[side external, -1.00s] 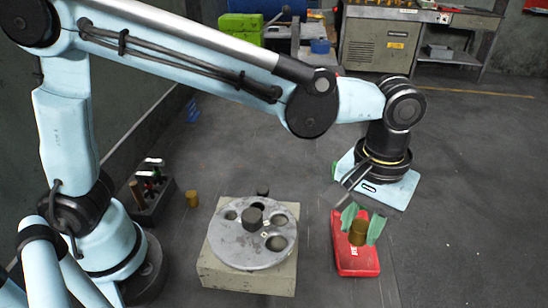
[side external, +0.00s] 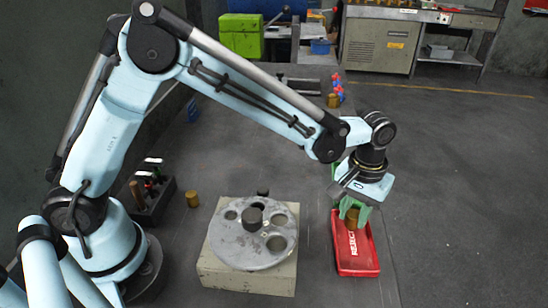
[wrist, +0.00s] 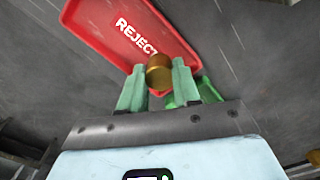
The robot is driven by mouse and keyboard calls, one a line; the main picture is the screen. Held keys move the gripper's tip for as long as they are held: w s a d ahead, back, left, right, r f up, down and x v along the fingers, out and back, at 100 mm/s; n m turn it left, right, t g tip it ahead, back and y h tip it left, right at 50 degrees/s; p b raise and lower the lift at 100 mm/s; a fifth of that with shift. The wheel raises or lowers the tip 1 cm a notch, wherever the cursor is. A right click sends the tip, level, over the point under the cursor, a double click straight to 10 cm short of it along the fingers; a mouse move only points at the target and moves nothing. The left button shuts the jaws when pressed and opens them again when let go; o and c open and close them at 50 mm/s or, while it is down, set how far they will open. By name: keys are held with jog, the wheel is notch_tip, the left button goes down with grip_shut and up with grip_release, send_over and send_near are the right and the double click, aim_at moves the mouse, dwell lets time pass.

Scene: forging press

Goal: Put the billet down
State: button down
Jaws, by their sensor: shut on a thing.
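A brass-coloured billet (side external: 352,216) is held between the green fingers of my gripper (side external: 352,212). In the wrist view the billet (wrist: 159,72) sits between the two fingertips (wrist: 160,78), with one finger on each side. The billet is over the far end of this tray in the side view. In the wrist view the red tray (wrist: 185,45) lies behind the billet. I cannot tell whether the billet touches the tray.
A grey round plate with holes (side external: 240,250) stands on a beige block (side external: 245,280) left of the tray. A second billet (side external: 192,199) stands on the floor beside a dark tool holder (side external: 152,200). Another brass piece (side external: 333,100) is farther back. Floor right of the tray is clear.

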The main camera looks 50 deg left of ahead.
aim_at(354, 214)
jog(key=shift+f, duration=0.4)
jog(key=shift+f, duration=0.2)
jog(key=c, duration=1.1)
grip_release()
jog(key=shift+r, duration=0.15)
notch_tip(354, 214, up, 11)
jog(key=s+a+m+t, duration=0.1)
jog(key=s+a+t, duration=0.2)
jog(key=s+a, duration=0.3)
jog(key=s+a+r+m+t, duration=0.1)
jog(key=s+a+t, duration=0.3)
jog(key=a, duration=0.8)
jog(key=shift+s+r+m, duration=0.15)
jog(key=shift+s+m, duration=0.25)
jog(key=shift+s, duration=0.85)
